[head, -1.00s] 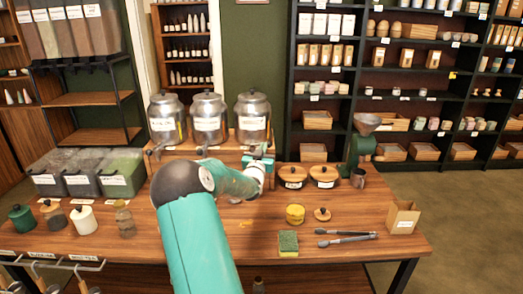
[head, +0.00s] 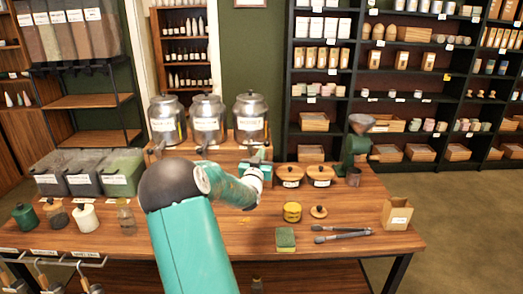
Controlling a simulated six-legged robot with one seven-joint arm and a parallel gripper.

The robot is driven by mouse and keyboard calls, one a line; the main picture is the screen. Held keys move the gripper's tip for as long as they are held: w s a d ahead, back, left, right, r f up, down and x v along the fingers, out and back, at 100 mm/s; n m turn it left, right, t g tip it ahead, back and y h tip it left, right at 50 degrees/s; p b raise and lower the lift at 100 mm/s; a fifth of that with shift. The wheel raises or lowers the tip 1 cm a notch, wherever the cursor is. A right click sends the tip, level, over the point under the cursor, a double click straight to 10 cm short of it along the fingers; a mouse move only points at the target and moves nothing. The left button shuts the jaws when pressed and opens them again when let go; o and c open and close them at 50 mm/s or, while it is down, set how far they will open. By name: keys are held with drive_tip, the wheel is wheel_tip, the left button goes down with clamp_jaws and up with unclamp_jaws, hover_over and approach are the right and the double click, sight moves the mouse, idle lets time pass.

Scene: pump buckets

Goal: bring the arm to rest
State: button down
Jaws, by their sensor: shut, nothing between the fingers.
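My arm reaches up from the bottom middle of the head view, and its forearm bends to the right over the wooden table (head: 330,262). My gripper (head: 258,156) is at the end of the forearm, above the back half of the table, just left of the wooden-lidded bowls. Its fingers are small and partly hidden by the wrist, and I see nothing held in it. The arm hides part of the table's middle.
Three metal dispensers (head: 207,120) stand on a riser behind my arm. Jars (head: 85,218) stand front left.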

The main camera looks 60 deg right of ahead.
drive_tip(key=w+a+r+n+t+y, duration=0.1)
drive_tip(key=w+a+n+t+y, duration=0.4)
drive_tip(key=a, duration=1.3)
drive_tip(key=w+a+y, duration=0.8)
drive_tip(key=a, duration=0.9)
drive_tip(key=s+a+r+n+g+y, duration=0.1)
drive_tip(key=s+a+n+y, duration=0.2)
drive_tip(key=a, duration=0.7)
drive_tip(key=s+a+r+n+y, duration=0.1)
drive_tip(key=s+a+n+y, duration=0.2)
drive_tip(key=a, duration=0.7)
drive_tip(key=s+a+n+g, duration=0.3)
drive_tip(key=s+a+n, duration=0.1)
drive_tip(key=s+a, duration=0.6)
drive_tip(key=shift+s+a+f+y, duration=0.2)
drive_tip(key=shift+s+y, duration=0.1)
drive_tip(key=shift+s, duration=0.55)
drive_tip(key=shift+d, duration=0.3)
